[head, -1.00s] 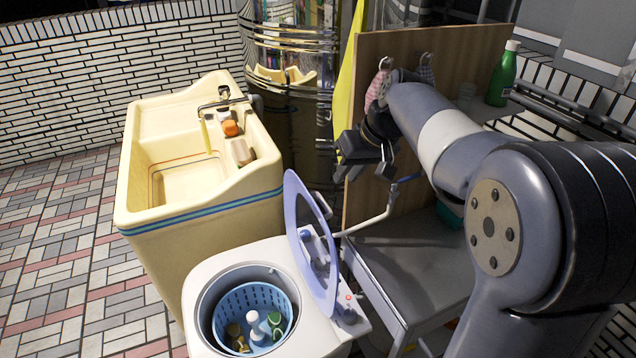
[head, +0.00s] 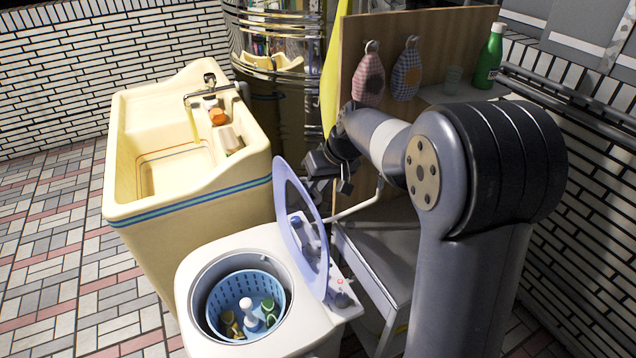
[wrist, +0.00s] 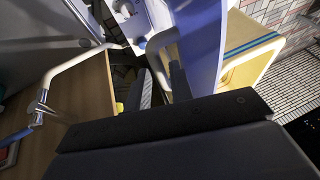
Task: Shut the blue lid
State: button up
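The blue lid (head: 291,236) stands raised, nearly upright, at the right side of the white washing machine (head: 196,262). Its blue face fills the upper middle of the wrist view (wrist: 203,45), with a pale handle (wrist: 158,42) on its side. My gripper (head: 328,186) is just behind and to the right of the lid's upper part. Its dark fingers are apart and hold nothing. In the wrist view the fingers (wrist: 161,82) point toward the handle; whether they touch it I cannot tell.
A blue basket (head: 268,283) with several bottles sits in the washer's opening. A cream sink (head: 190,225) stands to the left. A wooden panel (head: 440,50) with two hanging mitts, a green bottle (head: 489,57) and a grey table (head: 385,255) are on the right. A pale pipe (head: 360,208) runs behind the lid.

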grip_shut()
dwell(0.4)
